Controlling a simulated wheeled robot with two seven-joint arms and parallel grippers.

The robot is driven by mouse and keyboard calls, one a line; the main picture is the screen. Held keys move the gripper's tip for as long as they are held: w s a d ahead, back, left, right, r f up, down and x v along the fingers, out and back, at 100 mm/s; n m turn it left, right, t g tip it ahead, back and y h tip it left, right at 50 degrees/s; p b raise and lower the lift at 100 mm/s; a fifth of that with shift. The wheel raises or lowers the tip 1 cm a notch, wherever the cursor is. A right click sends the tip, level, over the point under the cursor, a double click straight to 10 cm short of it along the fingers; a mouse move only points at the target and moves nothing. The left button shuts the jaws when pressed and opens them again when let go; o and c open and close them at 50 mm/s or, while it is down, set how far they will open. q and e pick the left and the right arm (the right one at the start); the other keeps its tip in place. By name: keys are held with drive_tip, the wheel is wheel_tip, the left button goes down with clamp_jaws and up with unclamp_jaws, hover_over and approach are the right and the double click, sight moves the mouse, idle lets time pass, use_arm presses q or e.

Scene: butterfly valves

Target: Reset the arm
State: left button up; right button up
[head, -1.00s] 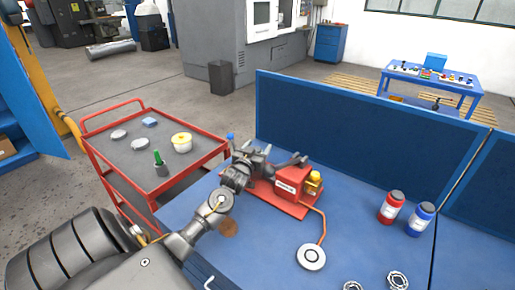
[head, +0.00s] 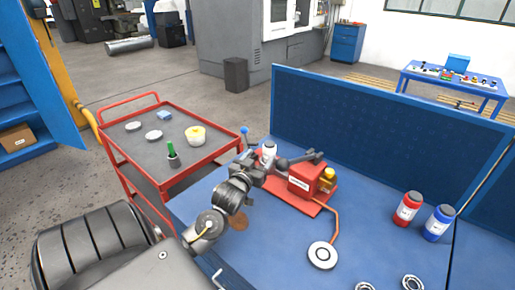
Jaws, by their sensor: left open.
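My left gripper (head: 256,167) is open at the end of my left arm, which comes in from the lower left. It is at the left end of a red test fixture (head: 299,181) on the blue workbench (head: 285,224). A small white part (head: 268,152) shows just beyond the gripper, with a grey lever-like piece (head: 300,160) to its right. A blue ball knob (head: 244,131) stands up behind them. I cannot tell whether the gripper touches any of these; the arm hides the fixture's near left side. My right gripper is out of view.
A round white pedal (head: 322,255) joins the fixture by an orange hose. A red bottle (head: 408,208) and a blue bottle (head: 439,222) stand to the right. A blue panel (head: 370,130) closes the bench's back. A red cart (head: 180,140) stands left.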

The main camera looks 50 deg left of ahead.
use_arm(q)
drive_tip(key=shift+s+d, duration=0.15)
drive_tip(key=shift+s, duration=0.35)
drive_tip(key=shift+r, duration=0.15)
